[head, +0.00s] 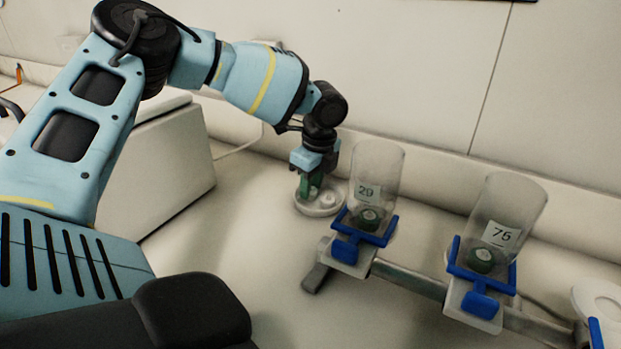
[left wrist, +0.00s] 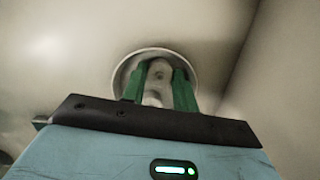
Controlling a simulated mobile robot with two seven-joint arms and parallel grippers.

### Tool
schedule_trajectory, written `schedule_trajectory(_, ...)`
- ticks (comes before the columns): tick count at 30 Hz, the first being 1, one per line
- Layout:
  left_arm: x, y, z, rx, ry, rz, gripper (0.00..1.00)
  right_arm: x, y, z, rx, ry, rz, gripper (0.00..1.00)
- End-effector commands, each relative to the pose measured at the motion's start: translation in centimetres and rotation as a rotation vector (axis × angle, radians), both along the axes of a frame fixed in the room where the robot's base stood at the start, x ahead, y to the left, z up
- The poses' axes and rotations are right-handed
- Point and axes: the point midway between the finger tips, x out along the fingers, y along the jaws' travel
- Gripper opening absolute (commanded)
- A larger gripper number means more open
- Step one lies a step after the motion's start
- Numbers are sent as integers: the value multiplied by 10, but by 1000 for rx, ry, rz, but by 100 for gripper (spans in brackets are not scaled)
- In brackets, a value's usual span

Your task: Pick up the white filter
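The white filter (left wrist: 158,76) shows in the left wrist view as a small pale piece on a round white dish (left wrist: 119,75). In the head view the dish (head: 318,211) sits on the bench, left of the clear cylinder marked 29. My left gripper (head: 311,190) points down over the dish. In the left wrist view its two green fingers (left wrist: 160,76) stand apart, one on each side of the filter. Whether they touch it cannot be told. The fingers partly hide the filter and dish. My right gripper is not in view.
A white box-shaped device (head: 170,160) stands left. The wall is close behind. Bench space in front of the dish is clear.

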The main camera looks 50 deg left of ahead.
Motion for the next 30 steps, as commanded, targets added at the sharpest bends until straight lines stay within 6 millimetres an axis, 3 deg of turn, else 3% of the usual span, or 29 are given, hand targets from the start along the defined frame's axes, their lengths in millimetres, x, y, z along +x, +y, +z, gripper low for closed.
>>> schedule_trajectory(1, 0, 0, 0, 0, 0, 0, 21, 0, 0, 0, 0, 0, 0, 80)
schedule_trajectory(4, 0, 0, 0, 0, 0, 0, 8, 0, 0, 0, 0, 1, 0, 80)
schedule_trajectory(17, 0, 0, 5, -1, -2, 0, 7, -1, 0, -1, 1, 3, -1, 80)
schedule_trajectory(25, 1, 0, 35, -2, -2, 1, 7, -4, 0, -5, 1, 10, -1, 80)
schedule_trajectory(30, -21, -16, 38, -4, 0, -4, 7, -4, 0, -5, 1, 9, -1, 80)
